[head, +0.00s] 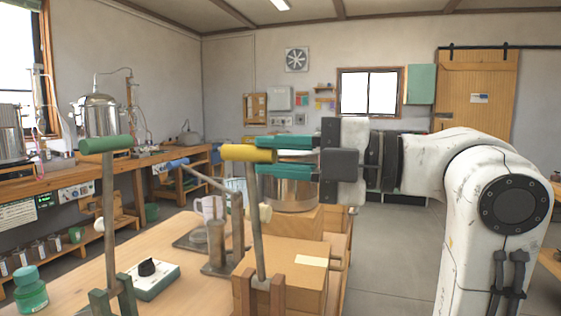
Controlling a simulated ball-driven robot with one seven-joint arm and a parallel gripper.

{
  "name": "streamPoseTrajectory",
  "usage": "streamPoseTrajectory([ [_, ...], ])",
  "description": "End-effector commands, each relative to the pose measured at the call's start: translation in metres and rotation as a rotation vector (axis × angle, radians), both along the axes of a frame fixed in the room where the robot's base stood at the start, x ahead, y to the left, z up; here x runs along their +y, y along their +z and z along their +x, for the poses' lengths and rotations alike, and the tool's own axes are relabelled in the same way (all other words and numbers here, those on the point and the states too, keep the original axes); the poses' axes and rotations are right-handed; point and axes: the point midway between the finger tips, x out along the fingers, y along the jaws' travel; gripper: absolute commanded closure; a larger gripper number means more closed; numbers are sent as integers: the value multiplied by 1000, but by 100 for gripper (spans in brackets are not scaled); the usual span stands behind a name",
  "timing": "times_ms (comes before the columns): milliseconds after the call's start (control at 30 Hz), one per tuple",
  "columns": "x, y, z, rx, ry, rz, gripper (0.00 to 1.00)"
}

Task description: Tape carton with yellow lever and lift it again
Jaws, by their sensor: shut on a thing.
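The yellow lever has a yellow cylindrical handle (240,153) on a grey rod that stands nearly upright.
A green-handled lever (105,145) stands at the left. A dial box (150,278) and a teal jar (30,290) sit near it. Open floor (390,250) lies right of the bench.

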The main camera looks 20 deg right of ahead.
Motion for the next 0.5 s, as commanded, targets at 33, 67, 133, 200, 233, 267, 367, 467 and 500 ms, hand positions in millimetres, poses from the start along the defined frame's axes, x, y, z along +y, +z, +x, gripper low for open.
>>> streamPoseTrajectory([
  [33,1,-2,-2,-3,3,-7,100],
  [67,1,-2,-2,-4,3,-9,100],
  [133,2,-2,-2,-6,5,-10,100],
  [200,2,-2,-3,-5,6,-11,100],
  [233,3,-2,-3,-5,6,-11,100],
  [267,3,-2,-3,-5,7,-12,100],
  [367,3,-3,-3,-5,8,-12,100],
  [467,3,-3,-3,-4,9,-13,72],
  [500,3,-3,-3,-4,9,-11,68],
])
